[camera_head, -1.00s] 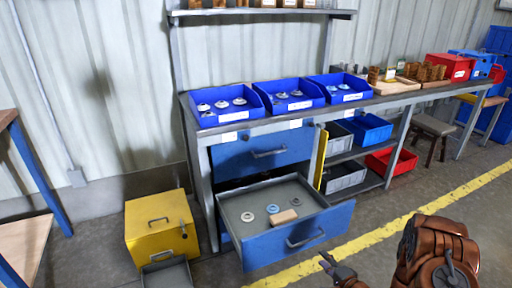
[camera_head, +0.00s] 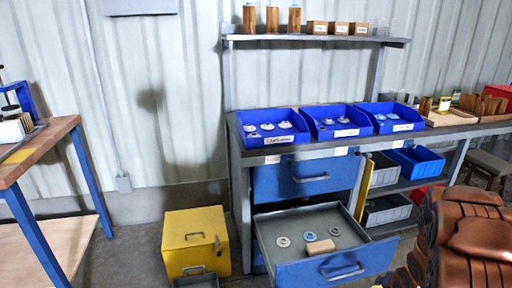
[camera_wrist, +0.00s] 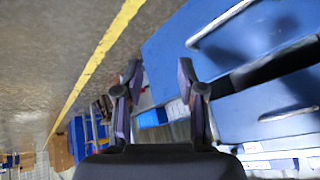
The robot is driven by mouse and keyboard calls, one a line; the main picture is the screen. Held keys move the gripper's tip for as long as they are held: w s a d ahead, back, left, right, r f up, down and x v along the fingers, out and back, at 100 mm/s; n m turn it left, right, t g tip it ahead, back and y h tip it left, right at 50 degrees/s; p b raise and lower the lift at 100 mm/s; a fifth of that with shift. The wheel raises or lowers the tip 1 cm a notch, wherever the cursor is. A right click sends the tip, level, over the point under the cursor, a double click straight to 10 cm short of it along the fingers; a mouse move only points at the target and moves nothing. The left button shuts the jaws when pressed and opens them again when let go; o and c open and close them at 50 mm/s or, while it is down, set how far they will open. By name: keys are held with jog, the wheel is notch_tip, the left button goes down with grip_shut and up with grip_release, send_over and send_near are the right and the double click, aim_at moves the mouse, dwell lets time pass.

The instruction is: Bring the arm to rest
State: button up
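My gripper (camera_wrist: 160,100) shows in the wrist view with its two dark fingers spread apart and nothing between them. Past the fingers are the floor and the blue drawer fronts (camera_wrist: 265,45) of the workbench. In the head view my brown arm is at the lower right, and the gripper itself is almost wholly below the picture edge.
An open drawer (camera_head: 335,272) juts out from the workbench (camera_head: 238,190), holding several discs and a tan block (camera_head: 320,247). Blue bins (camera_head: 272,128) stand on the bench. A yellow box (camera_head: 196,243) sits on the floor. A wooden-topped table (camera_head: 40,150) is at left.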

jog(key=s+a+r+n+g+h, duration=0.1)
jog(key=s+a+r+g, duration=0.1)
jog(key=s+a+r, duration=0.4)
jog(key=s+a+r+n+g, duration=0.1)
jog(key=s+a+r+g, duration=0.15)
jog(key=s+r, duration=0.35)
jog(key=s+a+r+n+g+y, duration=0.1)
jog(key=s+a+r+n+g, duration=0.1)
jog(key=s+a+r, duration=0.4)
jog(key=s+a+r+n+g+y, duration=0.1)
jog(key=s+a, duration=0.3)
jog(key=s, duration=0.3)
jog(key=s+a+r+n+g+y, duration=0.1)
jog(key=s+a+r+n+g, duration=0.1)
jog(key=s+a+r, duration=0.4)
jog(key=s+r+p, duration=0.3)
jog(key=r+p, duration=1.7)
jog(key=p, duration=0.1)
jog(key=shift+d+r+t, duration=0.35)
jog(key=shift+r+t, duration=0.05)
jog(key=shift+t, duration=0.05)
